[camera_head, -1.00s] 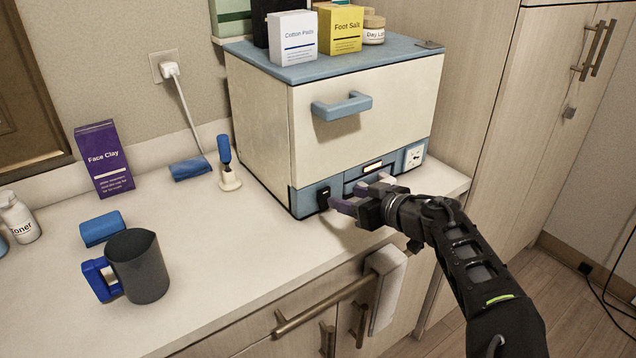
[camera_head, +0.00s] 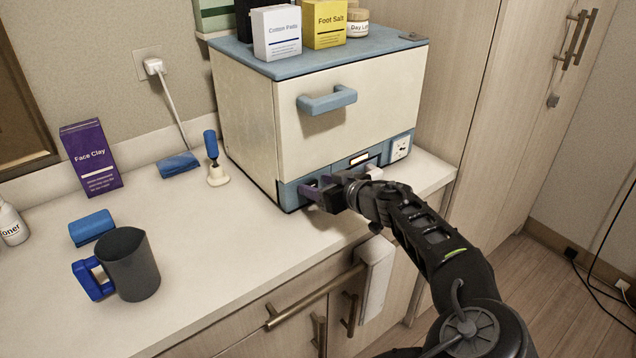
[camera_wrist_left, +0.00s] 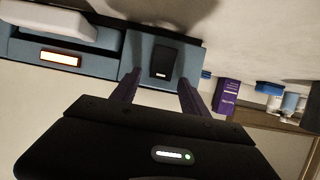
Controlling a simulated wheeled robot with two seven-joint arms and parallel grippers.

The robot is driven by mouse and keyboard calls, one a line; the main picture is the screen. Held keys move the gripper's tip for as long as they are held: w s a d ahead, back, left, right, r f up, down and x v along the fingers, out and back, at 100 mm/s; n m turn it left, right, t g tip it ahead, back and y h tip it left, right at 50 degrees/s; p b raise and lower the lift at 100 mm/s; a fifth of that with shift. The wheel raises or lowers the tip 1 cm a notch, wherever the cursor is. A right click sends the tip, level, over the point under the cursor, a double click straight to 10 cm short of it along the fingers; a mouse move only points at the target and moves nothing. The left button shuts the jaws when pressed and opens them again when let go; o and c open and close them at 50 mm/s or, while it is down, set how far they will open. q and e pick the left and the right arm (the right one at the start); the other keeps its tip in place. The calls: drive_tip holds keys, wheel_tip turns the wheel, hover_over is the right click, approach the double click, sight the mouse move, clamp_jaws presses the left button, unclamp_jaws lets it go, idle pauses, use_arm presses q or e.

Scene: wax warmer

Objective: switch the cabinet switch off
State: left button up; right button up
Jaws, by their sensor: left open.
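The white and blue cabinet (camera_head: 245,125) stands on the counter in the head view. Its black rocker switch (camera_head: 311,183) sits at the lower left of the blue front panel and is partly hidden by my gripper. The switch (camera_wrist_left: 163,61) is plain in the left wrist view, with a small light mark at one end. My left gripper (camera_head: 318,190) is open and empty, right in front of the switch. In the left wrist view its two purple fingers (camera_wrist_left: 157,88) point at the panel, one on each side of the switch. I cannot tell whether they touch it. My right gripper is not in view.
A lit display (camera_wrist_left: 60,58) and a dial (camera_head: 400,148) are on the same panel. The blue drawer handle (camera_head: 328,100) juts out above. A dark mug (camera_head: 133,264) and a Face Clay box (camera_head: 91,158) stand to the left. The counter between (camera_head: 230,240) is clear.

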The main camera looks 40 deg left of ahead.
use_arm(q)
drive_tip(key=shift+w+a+f, duration=0.1)
drive_tip(key=shift+a, duration=0.15)
clamp_jaws()
idle(0.4)
